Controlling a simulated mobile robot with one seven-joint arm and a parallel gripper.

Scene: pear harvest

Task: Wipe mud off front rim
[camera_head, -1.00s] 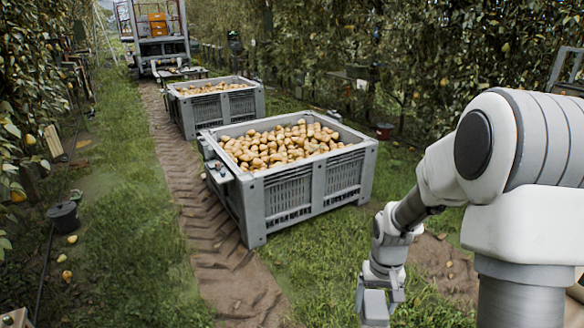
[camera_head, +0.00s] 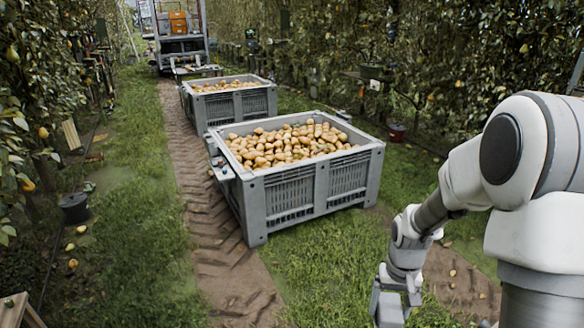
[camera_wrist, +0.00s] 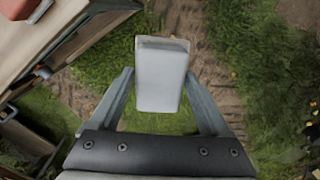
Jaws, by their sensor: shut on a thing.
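My gripper (camera_wrist: 159,74) is shut on a pale grey-white block (camera_wrist: 160,98) in the wrist view, one finger at each side of it. In the head view my gripper (camera_head: 390,300) hangs at the lower right, in front of and to the right of the nearer grey bin (camera_head: 290,195), clear of it. The bin is full of pears (camera_head: 285,145). Its front rim (camera_head: 318,161) faces me. I cannot make out mud on the rim at this size. The wrist view shows grass and bare soil below the block, not the rim.
A second pear-filled bin (camera_head: 233,105) stands behind, with a vehicle (camera_head: 180,35) beyond. A muddy wheel track (camera_head: 215,235) runs along the left. A dark bucket (camera_head: 74,208) stands further left. Grass (camera_head: 335,255) in front of the nearer bin is open.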

